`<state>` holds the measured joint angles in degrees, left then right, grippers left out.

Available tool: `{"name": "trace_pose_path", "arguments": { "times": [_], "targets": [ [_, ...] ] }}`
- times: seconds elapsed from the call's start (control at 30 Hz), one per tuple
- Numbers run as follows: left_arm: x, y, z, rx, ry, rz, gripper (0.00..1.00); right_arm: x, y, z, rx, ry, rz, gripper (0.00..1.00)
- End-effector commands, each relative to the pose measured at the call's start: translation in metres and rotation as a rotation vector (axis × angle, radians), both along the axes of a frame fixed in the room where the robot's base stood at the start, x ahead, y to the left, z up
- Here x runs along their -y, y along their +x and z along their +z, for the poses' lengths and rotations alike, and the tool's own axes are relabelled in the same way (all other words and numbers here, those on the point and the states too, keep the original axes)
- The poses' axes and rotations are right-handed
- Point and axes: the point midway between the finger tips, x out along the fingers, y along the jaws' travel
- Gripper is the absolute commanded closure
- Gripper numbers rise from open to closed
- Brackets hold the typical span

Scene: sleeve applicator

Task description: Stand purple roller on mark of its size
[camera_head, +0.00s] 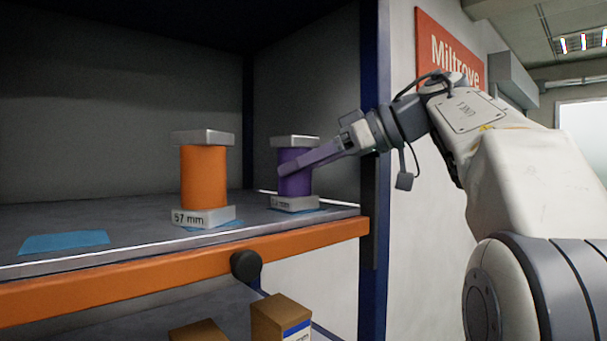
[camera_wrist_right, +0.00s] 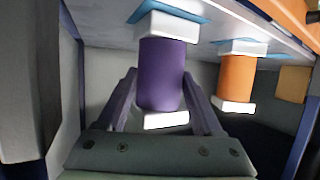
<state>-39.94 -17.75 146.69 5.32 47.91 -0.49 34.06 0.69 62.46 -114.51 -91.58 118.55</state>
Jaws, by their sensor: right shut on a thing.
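The purple roller (camera_head: 295,165) stands upright at the right end of the shelf (camera_head: 120,220), with grey end caps and a partly hidden size label on its lower one. A blue mark (camera_head: 305,210) shows under its base. My right gripper (camera_head: 283,170) is shut around its purple middle. In the right wrist view, which looks inverted, the purple roller (camera_wrist_right: 161,75) sits between the fingers, its base against the blue mark (camera_wrist_right: 190,12). Whether a small gap remains there I cannot tell. My left gripper is not in view.
An orange roller (camera_head: 203,177) labelled 57 mm stands left of the purple one on a blue mark (camera_head: 215,227). An empty blue mark (camera_head: 63,243) lies at the shelf's left. The shelf has an orange front rail (camera_head: 180,268) and a blue post (camera_head: 374,240) at right. Cardboard boxes (camera_head: 280,317) sit below.

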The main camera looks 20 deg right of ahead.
Motion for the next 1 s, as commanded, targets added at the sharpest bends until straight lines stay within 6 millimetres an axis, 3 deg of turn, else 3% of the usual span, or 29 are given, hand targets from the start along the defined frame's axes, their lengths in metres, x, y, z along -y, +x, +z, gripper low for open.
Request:
{"name": "trace_pose_path", "arguments": {
  "times": [0.2, 0.23, 0.63, 1.0],
  "targets": [
    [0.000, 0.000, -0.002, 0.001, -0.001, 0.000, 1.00, 0.001, 0.000, -0.003, 0.003, 0.000, -0.001, 1.00],
    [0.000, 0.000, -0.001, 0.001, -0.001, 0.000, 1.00, 0.001, 0.000, -0.002, 0.001, -0.001, -0.002, 0.21],
    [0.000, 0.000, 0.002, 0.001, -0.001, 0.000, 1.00, 0.003, -0.001, 0.002, 0.000, 0.000, -0.003, 0.20],
    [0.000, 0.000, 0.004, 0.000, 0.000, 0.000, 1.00, 0.052, -0.046, 0.029, 0.000, -0.001, -0.010, 0.20]
  ]
}}
